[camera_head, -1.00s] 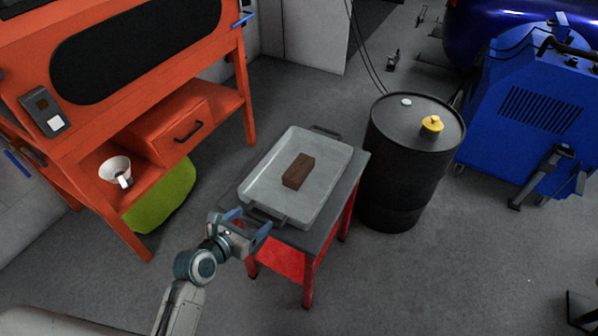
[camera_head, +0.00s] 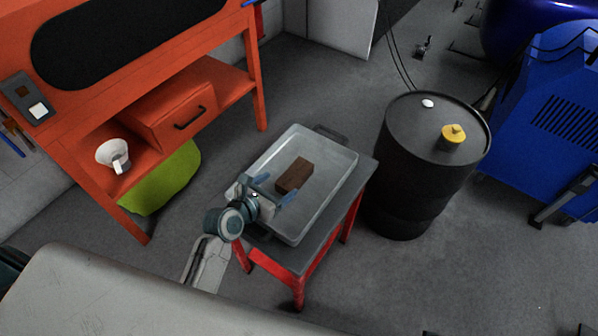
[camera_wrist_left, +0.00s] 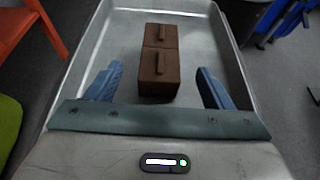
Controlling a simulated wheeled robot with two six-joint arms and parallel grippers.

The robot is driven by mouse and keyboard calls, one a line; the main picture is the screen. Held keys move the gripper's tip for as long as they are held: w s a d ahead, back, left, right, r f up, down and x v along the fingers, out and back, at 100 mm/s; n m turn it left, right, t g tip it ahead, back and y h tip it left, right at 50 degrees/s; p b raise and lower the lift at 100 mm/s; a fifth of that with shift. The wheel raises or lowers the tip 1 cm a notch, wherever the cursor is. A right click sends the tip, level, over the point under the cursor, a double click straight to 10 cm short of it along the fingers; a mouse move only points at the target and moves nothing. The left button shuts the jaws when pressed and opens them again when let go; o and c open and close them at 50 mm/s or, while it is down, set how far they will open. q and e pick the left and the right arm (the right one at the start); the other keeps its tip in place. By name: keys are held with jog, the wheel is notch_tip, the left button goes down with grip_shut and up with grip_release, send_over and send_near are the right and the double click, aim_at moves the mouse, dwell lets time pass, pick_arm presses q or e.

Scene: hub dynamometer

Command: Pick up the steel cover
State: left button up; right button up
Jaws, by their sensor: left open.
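A brown block (camera_head: 294,176) lies in a shallow grey metal tray (camera_head: 340,163) on a small red-legged table. The wrist view shows the block (camera_wrist_left: 158,70) with raised strips on its faces. I see no separate piece that is clearly a steel cover; I cannot tell whether the block or tray is meant. My left gripper (camera_head: 276,187) is open over the tray's near side. In the wrist view, the gap between its blue fingers (camera_wrist_left: 159,72) lines up with the block, with space on both sides. It holds nothing. My right gripper is not in view.
A green rounded object (camera_head: 165,183) sits beneath the shelf.

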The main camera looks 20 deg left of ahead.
aim_at(291, 177)
pick_arm(q)
jog(key=shift+x, duration=1.2)
jog(key=x, duration=0.5)
jog(key=shift+r+b, duration=0.1)
jog(key=shift+b, duration=0.3)
jog(key=shift+w+d+f, duration=0.2)
jog(key=shift+w+f, duration=0.05)
jog(key=shift+w, duration=0.15)
jog(key=shift+r, duration=0.1)
jog(key=c, duration=1.3)
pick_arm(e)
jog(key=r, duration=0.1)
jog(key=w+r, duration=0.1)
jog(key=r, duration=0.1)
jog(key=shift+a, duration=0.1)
